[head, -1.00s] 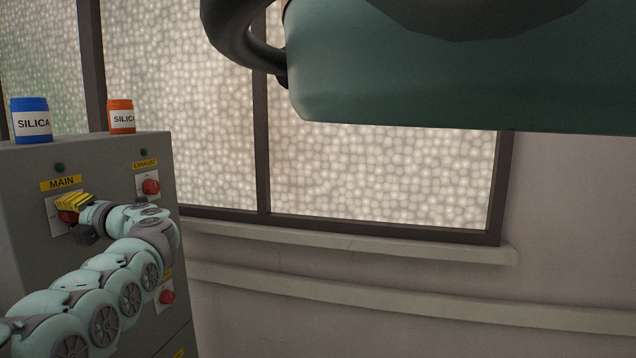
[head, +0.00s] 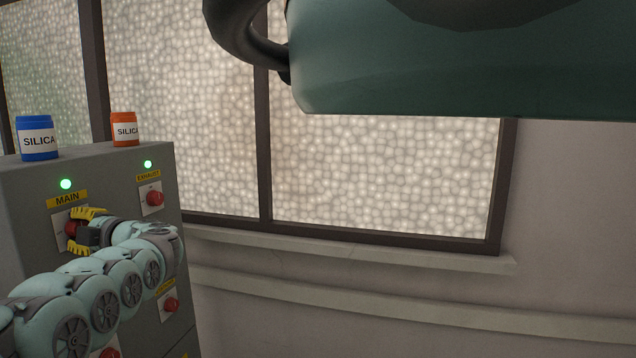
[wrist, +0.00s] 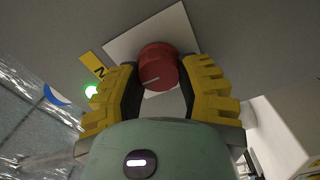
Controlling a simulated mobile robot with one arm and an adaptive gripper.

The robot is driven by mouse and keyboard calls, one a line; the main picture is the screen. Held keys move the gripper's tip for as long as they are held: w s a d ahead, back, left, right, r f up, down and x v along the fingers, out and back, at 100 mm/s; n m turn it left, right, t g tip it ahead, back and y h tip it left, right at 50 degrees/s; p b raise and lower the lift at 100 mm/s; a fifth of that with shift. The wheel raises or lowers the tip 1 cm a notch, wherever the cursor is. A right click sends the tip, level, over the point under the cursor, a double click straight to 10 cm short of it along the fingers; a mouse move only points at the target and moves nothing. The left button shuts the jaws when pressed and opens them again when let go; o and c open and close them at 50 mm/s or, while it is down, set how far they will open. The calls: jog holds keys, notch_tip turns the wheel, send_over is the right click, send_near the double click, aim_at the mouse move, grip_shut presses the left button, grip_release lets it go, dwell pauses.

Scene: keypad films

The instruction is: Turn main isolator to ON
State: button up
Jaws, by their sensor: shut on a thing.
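The main isolator is a red round knob (wrist: 158,67) on a white square plate (wrist: 186,30), set in the front of a grey cabinet. In the head view the red knob (head: 71,228) sits under the yellow MAIN label (head: 68,200), partly hidden by my fingers. A white pointer line on the knob shows in the wrist view. The green lamp (head: 65,184) above the label is lit. My gripper (wrist: 160,80) has its yellow fingers on either side of the knob and is shut on it. In the head view my gripper (head: 82,230) is at the cabinet front.
The EXHAUST knob (head: 155,198) is to the right, with a lit green lamp (head: 148,164) above. More red knobs (head: 171,305) are lower on the cabinet (head: 130,172). A blue SILICA jar (head: 38,138) and an orange SILICA jar (head: 125,129) stand on top.

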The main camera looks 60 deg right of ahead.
jog(key=shift+a+f, duration=0.1)
jog(key=shift+a, duration=0.1)
jog(key=o, duration=1.2)
jog(key=shift+c, duration=0.2)
jog(key=shift+d, duration=0.1)
jog(key=shift+s+d, duration=0.1)
jog(key=v, duration=1.1)
jog(key=shift+s+d, duration=0.15)
jog(key=shift+s, duration=0.2)
